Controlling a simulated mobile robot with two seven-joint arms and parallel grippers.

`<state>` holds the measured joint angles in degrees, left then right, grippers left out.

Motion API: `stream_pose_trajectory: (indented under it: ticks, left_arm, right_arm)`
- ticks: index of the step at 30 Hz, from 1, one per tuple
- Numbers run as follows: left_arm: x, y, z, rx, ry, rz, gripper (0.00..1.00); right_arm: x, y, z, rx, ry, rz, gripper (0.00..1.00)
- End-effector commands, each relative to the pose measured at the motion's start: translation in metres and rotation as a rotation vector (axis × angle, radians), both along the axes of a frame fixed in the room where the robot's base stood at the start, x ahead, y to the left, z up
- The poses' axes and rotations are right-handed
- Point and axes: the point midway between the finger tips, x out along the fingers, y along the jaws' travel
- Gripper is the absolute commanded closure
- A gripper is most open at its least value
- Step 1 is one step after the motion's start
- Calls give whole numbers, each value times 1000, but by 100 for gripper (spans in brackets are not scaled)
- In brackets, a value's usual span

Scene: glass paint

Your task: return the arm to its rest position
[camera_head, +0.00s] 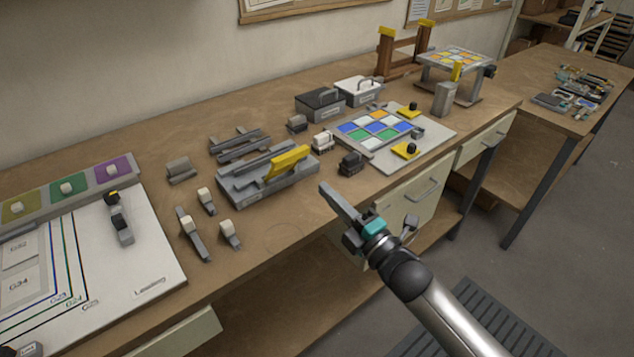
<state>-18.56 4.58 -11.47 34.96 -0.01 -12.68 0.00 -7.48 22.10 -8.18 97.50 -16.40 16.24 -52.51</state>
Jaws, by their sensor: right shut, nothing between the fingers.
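My right gripper (342,207) comes in from the lower right on its silver and black arm. It points up and left, over the front edge of the workbench (290,247). Its fingers are together and nothing shows between them. It appears apart from the grey tool with a yellow handle (290,165) and the small dark block (350,163) behind it. My left gripper is not in this view.
A glass panel of coloured squares (375,129) lies on a pale board behind the gripper. Two lidded boxes (320,106) stand farther back. Small knobbed tools (190,235) lie left, beside a marked white board (150,255). Open floor (560,260) lies right.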

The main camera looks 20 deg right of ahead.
Motion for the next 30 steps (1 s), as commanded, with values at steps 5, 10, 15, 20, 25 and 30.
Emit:
stream_pose_trajectory:
  ticks: [5, 10, 15, 20, 25, 30]
  left_arm:
    - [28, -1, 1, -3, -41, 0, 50]
    - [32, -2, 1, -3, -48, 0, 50]
    - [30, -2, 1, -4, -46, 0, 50]
    - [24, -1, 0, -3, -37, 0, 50]
    - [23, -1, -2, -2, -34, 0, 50]
    - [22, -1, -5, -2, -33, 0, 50]
  right_arm:
    - [-28, -10, -6, 0, 2, 0, 100]
    - [-44, -16, -10, 1, 1, 0, 100]
    - [-50, -18, -11, 0, 1, 1, 100]
    - [-51, -19, -14, 6, 11, -2, 100]
    - [-51, -32, -72, 107, 179, -61, 100]
    - [-78, -50, -193, 323, 521, -207, 100]
